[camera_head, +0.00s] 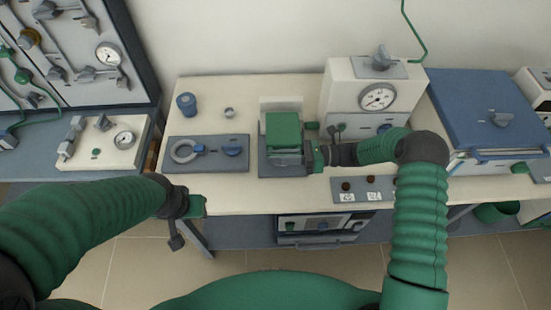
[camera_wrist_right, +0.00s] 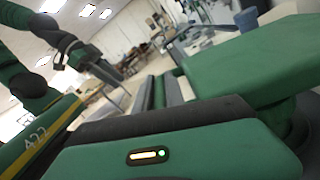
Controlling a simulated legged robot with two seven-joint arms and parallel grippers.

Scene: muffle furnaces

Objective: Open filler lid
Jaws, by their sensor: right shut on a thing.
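The filler (camera_head: 283,165) is a small grey unit in the middle of the pale bench, with a green lid (camera_head: 283,130) on top. The lid looks down or nearly so; I cannot tell if it is raised a little. My right gripper (camera_head: 312,156) is shut on the lid at its front right corner, and its fingers hide the contact. In the right wrist view the green lid (camera_wrist_right: 265,58) fills the upper right, close beyond the gripper body. My left gripper (camera_head: 190,208) is in front of the bench at the left, away from the filler, with its fingers unclear.
A panel with a ring and a blue knob (camera_head: 208,154) lies left of the filler. A blue jar (camera_head: 186,104) stands behind it. A gauge box (camera_head: 372,96) stands close behind right, and a blue-lidded furnace (camera_head: 487,105) stands farther right. A button panel (camera_head: 362,188) lies along the front edge.

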